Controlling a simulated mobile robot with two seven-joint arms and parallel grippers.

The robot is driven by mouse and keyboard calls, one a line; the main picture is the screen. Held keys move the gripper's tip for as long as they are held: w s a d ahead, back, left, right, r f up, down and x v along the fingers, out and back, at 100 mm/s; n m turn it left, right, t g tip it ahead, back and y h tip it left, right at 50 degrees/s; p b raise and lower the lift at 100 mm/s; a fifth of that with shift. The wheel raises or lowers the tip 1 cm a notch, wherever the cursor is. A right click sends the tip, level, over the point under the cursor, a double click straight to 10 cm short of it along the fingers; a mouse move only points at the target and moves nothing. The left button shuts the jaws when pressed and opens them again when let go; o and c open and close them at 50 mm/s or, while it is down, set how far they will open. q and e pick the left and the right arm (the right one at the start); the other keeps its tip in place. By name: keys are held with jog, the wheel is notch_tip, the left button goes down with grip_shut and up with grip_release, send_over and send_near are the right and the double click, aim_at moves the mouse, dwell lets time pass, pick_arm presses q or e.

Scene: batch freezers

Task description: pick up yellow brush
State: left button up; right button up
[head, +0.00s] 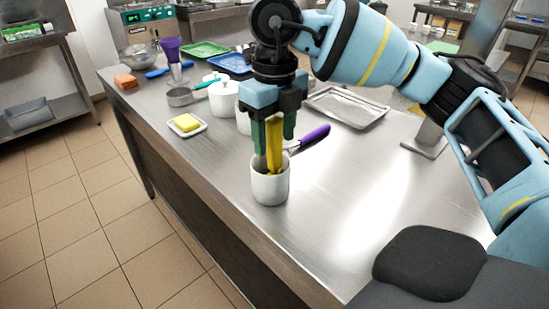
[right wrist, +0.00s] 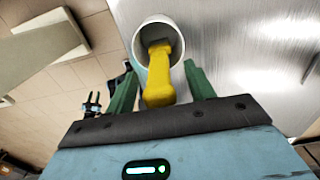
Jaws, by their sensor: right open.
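The yellow brush (head: 274,145) stands handle up in a white cup (head: 270,188) near the table's front edge. My right gripper (head: 274,148) points down over the cup, its green fingers open on either side of the yellow handle. In the right wrist view the brush handle (right wrist: 159,78) rises out of the cup (right wrist: 141,40) between the two fingers (right wrist: 160,70), with gaps visible on both sides. The lower end of the brush is hidden inside the cup. My left gripper is not in view.
A purple-handled tool (head: 312,137) lies just behind the cup. White canisters (head: 223,100) stand behind my gripper, and a metal tray (head: 347,108) lies further back. A yellow block on a small dish (head: 187,124) sits to the left. The steel table (head: 345,205) is clear at the front right.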

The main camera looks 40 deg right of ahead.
jog(key=c, duration=1.1)
jog(key=shift+o, duration=0.2)
notch_tip(320, 180, up, 9)
jog(key=shift+f+p, duration=0.1)
jog(key=shift+p, duration=0.7)
jog(key=shift+r, duration=0.65)
